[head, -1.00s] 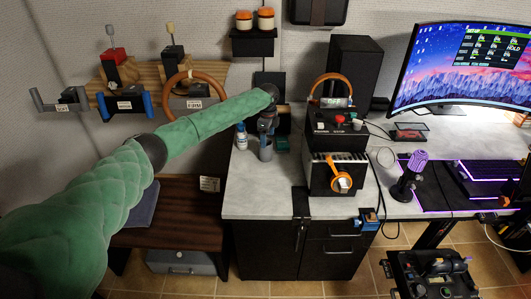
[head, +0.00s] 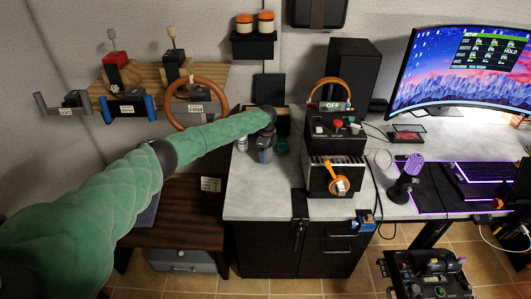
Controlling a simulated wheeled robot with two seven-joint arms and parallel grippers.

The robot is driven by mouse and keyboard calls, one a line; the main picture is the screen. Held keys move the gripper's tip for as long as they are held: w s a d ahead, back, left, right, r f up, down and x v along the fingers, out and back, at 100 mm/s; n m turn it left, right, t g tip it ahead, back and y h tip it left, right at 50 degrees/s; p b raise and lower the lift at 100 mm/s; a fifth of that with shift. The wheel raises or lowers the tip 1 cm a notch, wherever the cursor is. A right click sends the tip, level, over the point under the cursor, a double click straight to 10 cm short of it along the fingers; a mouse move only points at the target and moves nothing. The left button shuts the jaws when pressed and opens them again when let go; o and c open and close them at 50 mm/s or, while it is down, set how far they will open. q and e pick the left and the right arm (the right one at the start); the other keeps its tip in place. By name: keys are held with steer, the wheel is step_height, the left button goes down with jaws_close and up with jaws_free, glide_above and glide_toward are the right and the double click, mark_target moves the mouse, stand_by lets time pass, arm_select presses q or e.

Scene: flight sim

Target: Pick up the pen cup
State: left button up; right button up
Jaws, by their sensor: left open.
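The pen cup (head: 265,156) appears as a small grey-blue cup on the grey desktop, near its left edge. My left arm, in a green quilted sleeve, reaches across from the left. My left gripper (head: 265,142) points down at the top of the cup and is open. The gripper hides the cup's upper part, and I cannot tell whether the fingers touch it or are around it. My right gripper is not in view.
A small white-and-blue bottle (head: 242,144) stands just left of the cup. A dark green item (head: 281,146) is close on its right. A black switch box (head: 336,129) with an orange handle stands farther right. Bare desktop (head: 262,190) lies in front.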

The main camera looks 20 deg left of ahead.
arm_select(q)
steer(key=shift+f, duration=0.2)
steer(key=c, duration=1.1)
steer(key=shift+r, duration=0.1)
